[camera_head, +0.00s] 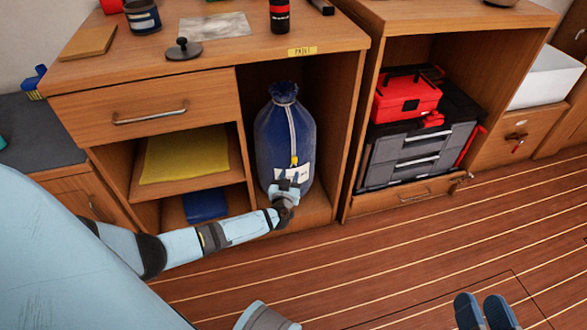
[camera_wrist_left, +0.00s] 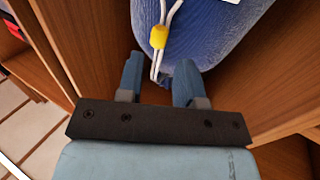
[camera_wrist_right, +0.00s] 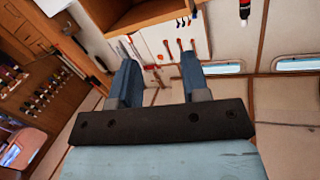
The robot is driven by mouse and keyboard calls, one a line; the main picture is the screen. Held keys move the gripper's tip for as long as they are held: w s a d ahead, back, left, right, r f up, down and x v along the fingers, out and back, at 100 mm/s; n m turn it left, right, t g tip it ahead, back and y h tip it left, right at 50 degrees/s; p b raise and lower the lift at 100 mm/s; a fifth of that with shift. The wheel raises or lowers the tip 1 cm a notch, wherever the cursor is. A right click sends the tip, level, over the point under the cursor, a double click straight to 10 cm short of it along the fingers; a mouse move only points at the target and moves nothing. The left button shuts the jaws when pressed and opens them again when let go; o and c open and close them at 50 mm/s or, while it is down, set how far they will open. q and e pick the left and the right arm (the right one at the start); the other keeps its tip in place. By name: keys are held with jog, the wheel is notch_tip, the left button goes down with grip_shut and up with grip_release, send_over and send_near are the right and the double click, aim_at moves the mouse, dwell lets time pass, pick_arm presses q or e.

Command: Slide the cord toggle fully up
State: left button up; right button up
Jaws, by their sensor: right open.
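A dark blue drawstring bag (camera_head: 284,125) stands upright in the open cabinet compartment. A pale cord runs down its front from the gathered top. The yellow cord toggle (camera_head: 294,161) sits low on this cord, just above a white label (camera_head: 296,174). In the left wrist view the toggle (camera_wrist_left: 159,37) lies beyond the fingertips, with the cord ends hanging below it. My left gripper (camera_head: 286,186) is open just below the toggle, the cord ends showing between its fingertips. My right gripper (camera_wrist_right: 158,80) is open and empty in its own wrist view, away from the bag.
Wooden walls (camera_head: 347,130) enclose the bag's compartment on both sides. Left of it are a drawer (camera_head: 150,105) and a shelf with yellow cloth (camera_head: 185,155). A red toolbox (camera_head: 407,97) sits on grey cases at right.

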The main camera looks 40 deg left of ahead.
aim_at(294, 163)
pick_arm(q)
jog(key=shift+b+x, duration=1.2)
jog(key=shift+x, duration=1.9)
pick_arm(e)
jog(key=shift+w+d+f+n+t, duration=0.1)
jog(key=shift+w+d+n+t, duration=0.15)
jog(key=shift+w+n, duration=0.2)
jog(key=shift+w+d+n+t, duration=0.25)
jog(key=shift+w+n, duration=0.1)
jog(key=shift+n, duration=0.1)
pick_arm(q)
jog(key=shift+c, duration=0.5)
